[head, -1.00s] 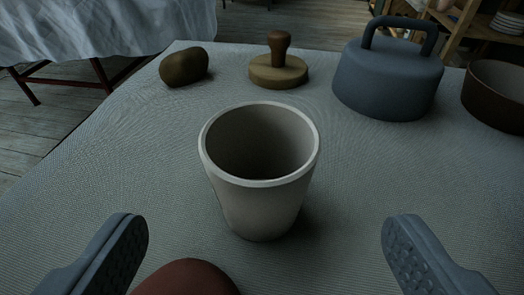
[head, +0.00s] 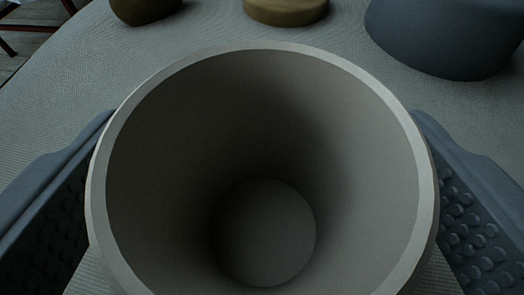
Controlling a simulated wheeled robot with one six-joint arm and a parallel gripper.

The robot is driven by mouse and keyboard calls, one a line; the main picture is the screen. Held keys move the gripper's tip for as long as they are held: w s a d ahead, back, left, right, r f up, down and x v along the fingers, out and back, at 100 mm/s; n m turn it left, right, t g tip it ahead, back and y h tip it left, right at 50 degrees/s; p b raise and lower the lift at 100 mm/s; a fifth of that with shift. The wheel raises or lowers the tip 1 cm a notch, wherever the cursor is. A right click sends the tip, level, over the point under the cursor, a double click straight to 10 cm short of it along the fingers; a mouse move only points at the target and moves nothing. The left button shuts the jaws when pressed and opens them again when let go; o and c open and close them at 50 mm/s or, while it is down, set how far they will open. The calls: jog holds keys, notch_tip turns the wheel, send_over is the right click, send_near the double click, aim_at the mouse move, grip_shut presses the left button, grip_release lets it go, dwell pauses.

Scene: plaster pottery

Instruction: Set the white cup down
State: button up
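The white cup (head: 265,150) fills the middle of the view, close to the camera. I look down through its wide rim to its round bottom. It looks upright. My gripper (head: 262,200) is around it, with one grey finger on the left (head: 55,200) and one on the right (head: 475,210). The bumpy inner pads face the cup. The fingertips are hidden behind the rim, so touch there cannot be seen. The cup's base on the table is hidden.
The cloth-covered table (head: 60,110) spreads around the cup. Cloth is free between these and the cup.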

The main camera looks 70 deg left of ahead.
aim_at(264, 229)
jog(key=shift+c, duration=0.5)
jog(key=c, duration=1.1)
jog(key=shift+r, duration=0.1)
jog(key=shift+c, duration=0.2)
notch_tip(264, 229, up, 10)
